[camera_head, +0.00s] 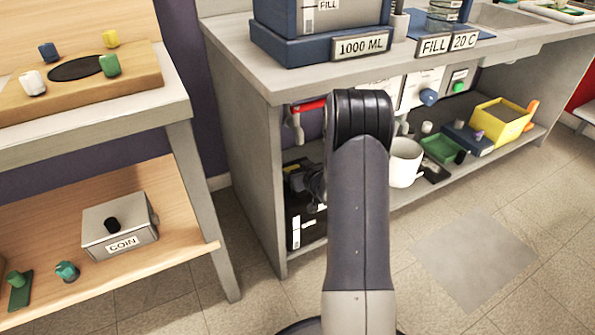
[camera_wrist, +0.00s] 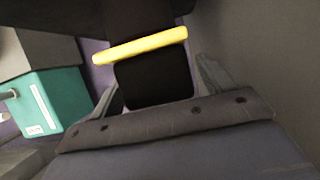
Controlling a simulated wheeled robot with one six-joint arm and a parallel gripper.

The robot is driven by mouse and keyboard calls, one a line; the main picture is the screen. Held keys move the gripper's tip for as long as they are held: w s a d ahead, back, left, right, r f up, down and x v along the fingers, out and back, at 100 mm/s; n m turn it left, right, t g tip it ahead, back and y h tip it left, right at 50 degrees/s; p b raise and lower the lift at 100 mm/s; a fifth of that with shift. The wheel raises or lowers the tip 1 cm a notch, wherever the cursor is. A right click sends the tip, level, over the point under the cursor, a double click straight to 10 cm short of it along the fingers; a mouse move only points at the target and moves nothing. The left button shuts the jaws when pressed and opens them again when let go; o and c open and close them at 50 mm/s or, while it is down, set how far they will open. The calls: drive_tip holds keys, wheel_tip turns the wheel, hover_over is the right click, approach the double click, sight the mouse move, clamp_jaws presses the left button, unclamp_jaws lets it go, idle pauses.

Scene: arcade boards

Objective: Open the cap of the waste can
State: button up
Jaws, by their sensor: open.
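In the wrist view, a black thing (camera_wrist: 152,80) with a yellow bar (camera_wrist: 140,46) across it lies straight ahead of my gripper (camera_wrist: 158,72). It looks like the waste can's cap, but I cannot be sure. My gripper is open, with one finger on each side of the black part; I cannot tell whether they touch it. In the head view, a black box (camera_head: 308,228) with a white label, perhaps the can's body, stands low under the counter. My arm hides part of it, and dark parts cover its top.
The counter's grey side panel (camera_head: 245,160) stands close on the left. A teal box (camera_wrist: 45,103) shows left in the wrist view. A white mug (camera_head: 405,163), a green tray (camera_head: 443,149) and a yellow box (camera_head: 500,121) occupy the lower shelf to the right. The floor in front is clear.

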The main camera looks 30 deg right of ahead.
drive_tip(key=shift+c, duration=0.5)
drive_tip(key=c, duration=1.3)
drive_tip(key=shift+w+r+p, duration=0.1)
drive_tip(key=shift+r+p, duration=0.15)
drive_tip(key=shift+p, duration=0.25)
